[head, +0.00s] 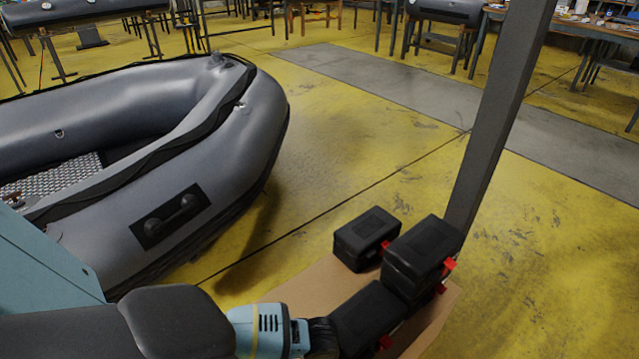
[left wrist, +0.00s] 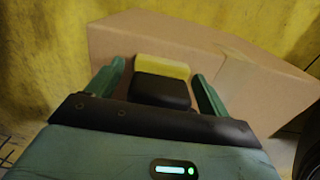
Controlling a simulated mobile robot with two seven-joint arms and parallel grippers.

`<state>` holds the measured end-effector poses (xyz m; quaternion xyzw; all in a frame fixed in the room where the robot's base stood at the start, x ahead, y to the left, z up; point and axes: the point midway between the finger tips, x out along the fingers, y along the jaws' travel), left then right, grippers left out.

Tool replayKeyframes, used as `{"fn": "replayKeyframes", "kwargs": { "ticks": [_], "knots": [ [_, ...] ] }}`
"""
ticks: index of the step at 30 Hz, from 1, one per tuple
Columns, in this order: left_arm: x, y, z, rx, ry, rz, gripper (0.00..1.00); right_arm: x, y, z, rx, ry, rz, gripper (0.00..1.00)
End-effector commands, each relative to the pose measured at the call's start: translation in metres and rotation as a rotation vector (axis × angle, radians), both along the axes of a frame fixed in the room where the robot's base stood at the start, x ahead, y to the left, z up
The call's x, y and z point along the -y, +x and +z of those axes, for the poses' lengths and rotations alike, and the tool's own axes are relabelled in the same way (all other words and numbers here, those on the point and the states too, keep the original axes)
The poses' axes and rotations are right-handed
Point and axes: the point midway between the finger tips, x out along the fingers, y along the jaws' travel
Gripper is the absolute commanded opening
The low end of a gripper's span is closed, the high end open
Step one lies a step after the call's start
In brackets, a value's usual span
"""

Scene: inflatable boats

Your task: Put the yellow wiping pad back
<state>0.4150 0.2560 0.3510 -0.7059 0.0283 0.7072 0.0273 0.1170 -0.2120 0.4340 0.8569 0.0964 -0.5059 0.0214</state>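In the left wrist view, the yellow wiping pad (left wrist: 162,67) shows as a yellow strip with a black block (left wrist: 160,90) against its near side. My left gripper (left wrist: 157,70) has one green finger on each side of it. A gap shows between the left finger and the pad. The right finger is very close to it, and I cannot tell whether it touches. A cardboard box lies behind and below the pad. In the head view, neither the pad nor my left fingertips can be seen. My right gripper is in neither view.
In the head view, several black cases (head: 367,237) with red latches stand on the cardboard box (head: 308,285) beside a dark post (head: 497,120). A grey inflatable boat (head: 225,125) is at the left. Yellow floor between boat and post is clear. Tables stand at the back.

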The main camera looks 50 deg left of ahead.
Motion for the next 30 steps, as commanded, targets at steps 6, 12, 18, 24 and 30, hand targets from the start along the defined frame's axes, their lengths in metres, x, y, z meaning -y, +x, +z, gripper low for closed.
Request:
{"fn": "replayKeyframes", "kwargs": {
  "ticks": [6, 12, 18, 24, 30],
  "knots": [
    [0.000, 0.000, 0.002, 0.001, 0.000, 0.000, 0.80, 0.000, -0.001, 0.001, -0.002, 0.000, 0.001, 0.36],
    [0.000, 0.001, 0.027, 0.003, 0.000, -0.001, 0.80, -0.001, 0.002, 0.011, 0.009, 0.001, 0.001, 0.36],
    [0.000, 0.001, 0.069, 0.005, -0.001, -0.001, 0.80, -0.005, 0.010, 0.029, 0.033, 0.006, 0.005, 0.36],
    [0.000, 0.001, 0.103, 0.003, 0.000, 0.000, 0.80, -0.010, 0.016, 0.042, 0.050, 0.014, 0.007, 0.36],
    [0.000, 0.001, 0.121, 0.001, 0.000, 0.000, 0.80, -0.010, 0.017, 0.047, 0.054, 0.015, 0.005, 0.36]
  ]
}}
